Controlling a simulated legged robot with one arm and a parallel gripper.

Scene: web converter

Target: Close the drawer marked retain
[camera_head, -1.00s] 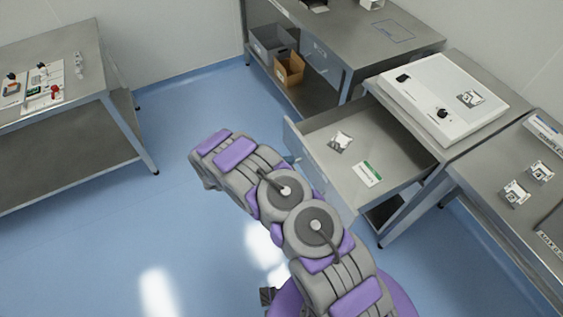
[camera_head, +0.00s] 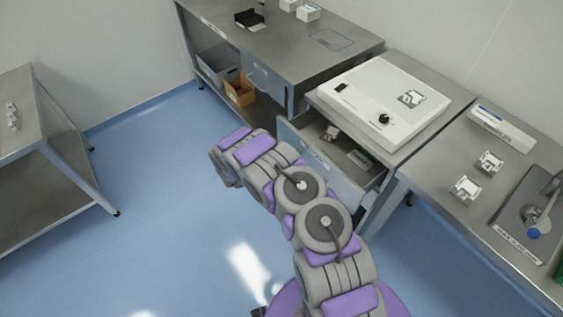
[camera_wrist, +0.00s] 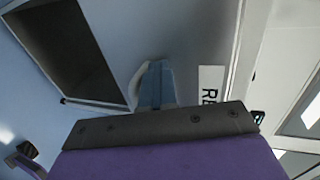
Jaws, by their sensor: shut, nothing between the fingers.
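The open drawer (camera_head: 335,172) sits under the bench with the white device, its grey front sticking out a short way. In the wrist view, a white label (camera_wrist: 211,88) starting "RE" is on the drawer front; the rest of the word is hidden. A pale blue handle-like piece (camera_wrist: 155,86) stands beside the label. My gripper (camera_wrist: 163,118) is shut and empty, close to the drawer front; whether it touches cannot be told. In the head view my arm covers part of the drawer front and the gripper's tips are not clear.
A white device (camera_head: 385,100) stands on the bench above the drawer. Another bench (camera_head: 250,45) with grey and brown bins (camera_head: 240,92) is behind. A side bench (camera_head: 480,215) is at right, a table (camera_head: 25,120) at left. Blue floor at left is clear.

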